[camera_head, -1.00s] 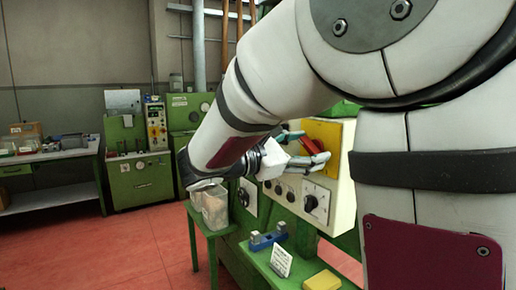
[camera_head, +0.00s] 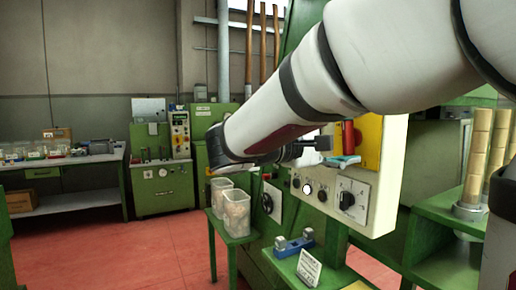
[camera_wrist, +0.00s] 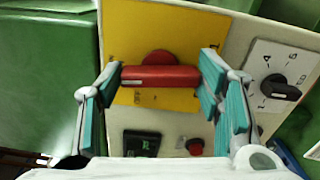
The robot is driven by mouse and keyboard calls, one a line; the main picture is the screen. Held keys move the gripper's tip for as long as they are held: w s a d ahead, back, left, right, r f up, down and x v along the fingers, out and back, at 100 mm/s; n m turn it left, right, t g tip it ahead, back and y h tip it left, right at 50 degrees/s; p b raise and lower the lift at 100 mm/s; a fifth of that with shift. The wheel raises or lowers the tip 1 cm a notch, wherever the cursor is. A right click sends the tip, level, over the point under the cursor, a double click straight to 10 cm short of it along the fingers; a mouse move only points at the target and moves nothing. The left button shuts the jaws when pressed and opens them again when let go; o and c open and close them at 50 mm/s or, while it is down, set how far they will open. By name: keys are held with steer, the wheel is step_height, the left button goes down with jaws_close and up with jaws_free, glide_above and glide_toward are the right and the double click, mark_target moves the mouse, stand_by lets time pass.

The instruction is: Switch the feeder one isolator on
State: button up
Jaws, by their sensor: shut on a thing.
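The isolator's red bar handle (camera_wrist: 150,77) sits on a yellow plate (camera_wrist: 190,22) on the cream control box. It lies crosswise in the wrist view, with a round red hub behind its middle. In the head view the red handle (camera_head: 348,135) stands upright against the yellow plate (camera_head: 370,142). My gripper (camera_wrist: 163,75) has one teal-padded finger at each end of the bar and is shut on it. In the head view my gripper (camera_head: 343,159) is partly hidden by my arm.
A black rotary selector (camera_wrist: 280,88) on a white dial is right of the yellow plate. A red button (camera_wrist: 195,146) and a dark switch (camera_wrist: 142,143) are below. In the head view, clear containers (camera_head: 235,210) and a blue-grey block (camera_head: 293,246) stand on green stands.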

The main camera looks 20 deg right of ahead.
steer(key=shift+f+m+b, duration=0.1)
steer(key=shift+m+b, duration=0.5)
steer(key=shift+m, duration=0.1)
steer(key=o, duration=1.2)
steer(key=shift+c, duration=0.2)
steer(key=a, duration=1.2)
steer(key=shift+s, duration=0.2)
